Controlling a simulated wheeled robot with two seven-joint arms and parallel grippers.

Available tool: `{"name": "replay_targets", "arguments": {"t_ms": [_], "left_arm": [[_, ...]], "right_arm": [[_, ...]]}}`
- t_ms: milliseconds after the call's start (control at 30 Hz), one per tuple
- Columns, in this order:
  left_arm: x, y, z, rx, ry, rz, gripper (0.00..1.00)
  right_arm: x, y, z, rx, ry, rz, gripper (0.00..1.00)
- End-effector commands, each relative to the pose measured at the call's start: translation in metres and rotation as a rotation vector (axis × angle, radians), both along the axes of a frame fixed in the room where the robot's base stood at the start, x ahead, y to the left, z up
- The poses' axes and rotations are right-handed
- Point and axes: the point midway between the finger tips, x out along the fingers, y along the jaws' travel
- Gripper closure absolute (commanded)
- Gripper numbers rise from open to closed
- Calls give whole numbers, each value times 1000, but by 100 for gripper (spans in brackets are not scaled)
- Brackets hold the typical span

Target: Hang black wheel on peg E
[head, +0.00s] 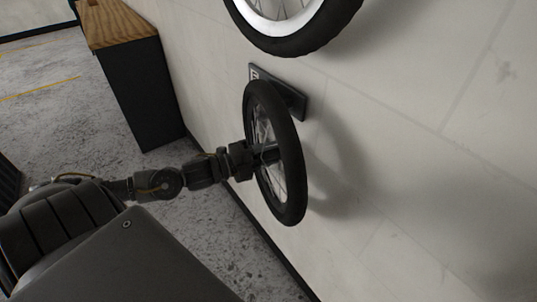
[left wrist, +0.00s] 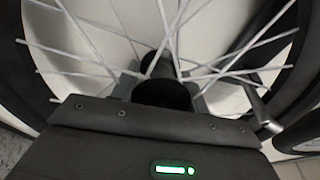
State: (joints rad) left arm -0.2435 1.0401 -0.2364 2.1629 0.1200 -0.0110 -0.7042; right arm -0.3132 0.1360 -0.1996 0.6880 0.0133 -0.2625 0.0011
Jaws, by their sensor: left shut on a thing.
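The black wheel (head: 289,150), with a black tyre and pale spokes, stands upright beside the wall, seen at a steep angle. My left gripper (head: 265,154) is shut on it near its hub. In the left wrist view the spokes (left wrist: 95,70) and dark hub (left wrist: 165,92) fill the space in front of my gripper. A dark plate (head: 294,104) on the wall, with a partly covered label that looks like E (head: 255,74), is behind the wheel's upper part. My right gripper is out of view.
Another wheel (head: 318,40), with a black tyre and white rim, hangs higher on the pale wall (head: 440,150). A dark cabinet with a wooden top (head: 122,22) stands against the wall at the back left. The wall to the right is bare.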

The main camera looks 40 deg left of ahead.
Motion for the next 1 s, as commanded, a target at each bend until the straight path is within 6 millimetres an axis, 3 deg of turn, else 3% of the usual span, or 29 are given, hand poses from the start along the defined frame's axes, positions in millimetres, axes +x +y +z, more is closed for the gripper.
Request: {"name": "replay_targets", "arguments": {"t_ms": [400, 433, 600, 1000], "left_arm": [[0, 0, 3, -2, -7, 1, 100], [0, 0, 3, -2, -7, 1, 54], [0, 0, 2, -1, -4, 1, 32], [-4, 3, -3, 1, 6, 1, 30]], "right_arm": [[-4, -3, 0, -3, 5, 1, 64], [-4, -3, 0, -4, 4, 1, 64], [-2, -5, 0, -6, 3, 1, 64], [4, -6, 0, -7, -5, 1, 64]]}}
